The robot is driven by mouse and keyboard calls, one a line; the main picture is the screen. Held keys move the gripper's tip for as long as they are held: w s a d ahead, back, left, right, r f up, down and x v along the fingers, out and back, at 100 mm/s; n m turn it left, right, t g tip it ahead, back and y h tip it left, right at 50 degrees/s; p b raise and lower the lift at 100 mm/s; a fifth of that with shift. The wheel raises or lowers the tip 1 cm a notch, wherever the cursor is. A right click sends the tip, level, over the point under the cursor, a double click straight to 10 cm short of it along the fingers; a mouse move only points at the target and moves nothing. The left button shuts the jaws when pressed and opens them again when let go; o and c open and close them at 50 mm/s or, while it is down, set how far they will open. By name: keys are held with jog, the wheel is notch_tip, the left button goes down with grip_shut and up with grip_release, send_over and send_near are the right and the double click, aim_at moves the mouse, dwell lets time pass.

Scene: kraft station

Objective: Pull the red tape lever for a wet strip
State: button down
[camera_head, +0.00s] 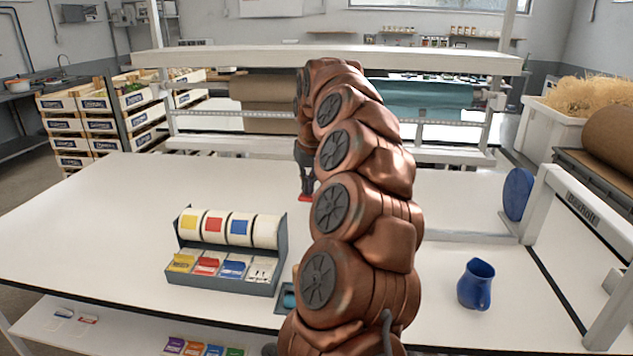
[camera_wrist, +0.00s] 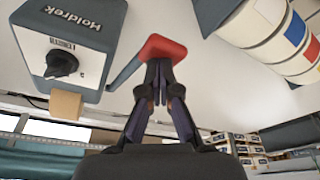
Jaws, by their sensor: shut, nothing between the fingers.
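The dispenser has a black knob and a short brown tape end sticking out. My gripper (camera_wrist: 158,82) is shut and empty, with its fingertips right at the red handle in the wrist view; I cannot tell whether they touch it. In the head view my gripper (camera_head: 307,186) points down just above a small red patch of the handle (camera_head: 303,199). My arm hides the dispenser there.
A grey label rack (camera_head: 223,282) with several rolls stands left of my arm, also in the wrist view (camera_wrist: 225,18). A blue jug (camera_head: 476,285) stands right. A blue round object (camera_head: 517,194) is near the right frame. The white table (camera_head: 95,235) is clear at left.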

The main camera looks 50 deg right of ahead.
jog(key=shift+r+p, duration=1.4)
jog(key=shift+r, duration=1.7)
